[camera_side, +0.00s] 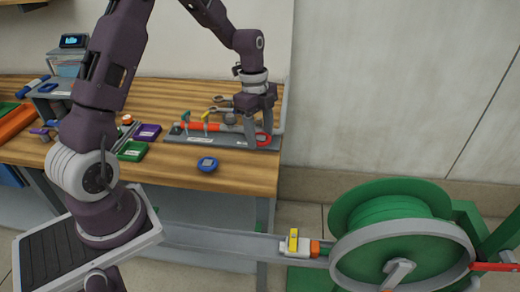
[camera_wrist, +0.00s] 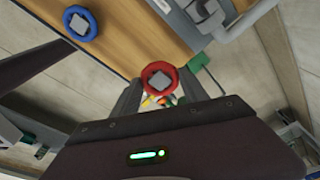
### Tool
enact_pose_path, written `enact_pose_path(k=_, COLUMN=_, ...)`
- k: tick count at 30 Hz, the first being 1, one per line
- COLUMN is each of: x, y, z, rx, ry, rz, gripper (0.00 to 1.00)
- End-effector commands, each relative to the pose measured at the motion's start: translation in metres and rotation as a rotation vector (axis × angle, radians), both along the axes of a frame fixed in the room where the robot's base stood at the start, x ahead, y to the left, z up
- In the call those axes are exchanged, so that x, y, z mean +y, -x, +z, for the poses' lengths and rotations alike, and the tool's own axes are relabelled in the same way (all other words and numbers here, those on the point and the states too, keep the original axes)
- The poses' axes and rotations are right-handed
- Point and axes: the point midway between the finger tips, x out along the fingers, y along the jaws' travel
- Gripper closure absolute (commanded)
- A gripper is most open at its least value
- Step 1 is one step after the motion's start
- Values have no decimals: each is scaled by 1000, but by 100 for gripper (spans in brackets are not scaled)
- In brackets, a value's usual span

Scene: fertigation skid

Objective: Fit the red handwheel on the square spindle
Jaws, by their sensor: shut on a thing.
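The red handwheel (camera_wrist: 146,76), a red ring with a grey square centre, sits between the fingertips of my gripper (camera_wrist: 163,84) in the wrist view. My gripper is shut on it. In the side view my gripper (camera_side: 263,133) points down at the right end of the grey skid plate (camera_side: 215,139), and part of the red handwheel (camera_side: 264,142) shows between its fingers. I cannot tell whether the wheel touches anything below. The square spindle cannot be made out in either view.
A blue handwheel (camera_side: 207,164) lies on the wooden bench in front. Purple (camera_side: 148,131) and green boxes stand left. A green hose reel (camera_side: 390,225) stands right, off the bench.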

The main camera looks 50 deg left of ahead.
Motion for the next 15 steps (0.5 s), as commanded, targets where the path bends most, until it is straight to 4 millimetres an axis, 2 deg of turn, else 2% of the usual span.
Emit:
enact_pose_path(k=1, x=0, y=-1, z=10, rx=-4, ry=-2, rz=1, gripper=87)
enact_pose_path(k=5, x=10, y=-10, z=29, rx=-3, ry=0, rz=-1, gripper=87)
enact_pose_path(k=10, x=51, y=-43, z=49, rx=-3, ry=1, rz=-15, gripper=87)
enact_pose_path(k=15, x=85, y=-61, z=64, rx=0, ry=0, rz=-30, gripper=87)
